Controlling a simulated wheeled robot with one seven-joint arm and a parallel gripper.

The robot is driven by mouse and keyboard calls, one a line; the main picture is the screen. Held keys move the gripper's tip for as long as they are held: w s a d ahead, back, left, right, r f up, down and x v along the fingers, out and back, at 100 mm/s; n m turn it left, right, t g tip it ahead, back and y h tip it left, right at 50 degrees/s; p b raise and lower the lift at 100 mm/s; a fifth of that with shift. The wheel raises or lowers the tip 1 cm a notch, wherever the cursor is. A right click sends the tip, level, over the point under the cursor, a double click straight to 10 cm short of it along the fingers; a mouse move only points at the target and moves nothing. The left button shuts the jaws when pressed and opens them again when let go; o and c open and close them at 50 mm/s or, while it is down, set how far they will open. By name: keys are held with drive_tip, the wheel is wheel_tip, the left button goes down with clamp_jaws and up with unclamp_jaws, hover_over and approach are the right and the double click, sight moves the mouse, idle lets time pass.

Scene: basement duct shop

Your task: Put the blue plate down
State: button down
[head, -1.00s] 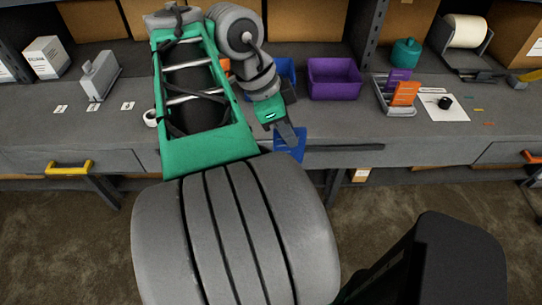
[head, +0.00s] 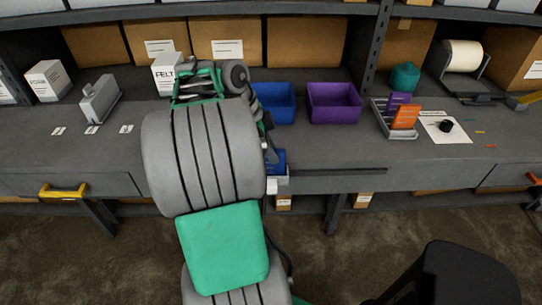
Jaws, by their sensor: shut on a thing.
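The blue plate (head: 277,160) shows as a small blue patch at the bench's front edge, just right of my arm. My gripper (head: 269,149) is at its upper left and is shut on it. My arm hides much of the gripper and the plate's left side. I cannot tell whether the plate touches the bench.
A blue bin (head: 276,104) and a purple bin (head: 334,104) stand behind the plate. A grey rack (head: 402,133) to the right holds a purple plate (head: 396,101) and an orange plate (head: 404,117). The bench (head: 335,147) before the purple bin is clear.

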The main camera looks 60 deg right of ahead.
drive_tip(key=shift+f, duration=0.45)
drive_tip(key=shift+f, duration=0.1)
drive_tip(key=shift+f, duration=0.15)
drive_tip(key=c, duration=1.4)
unclamp_jaws()
drive_tip(key=shift+c, duration=0.2)
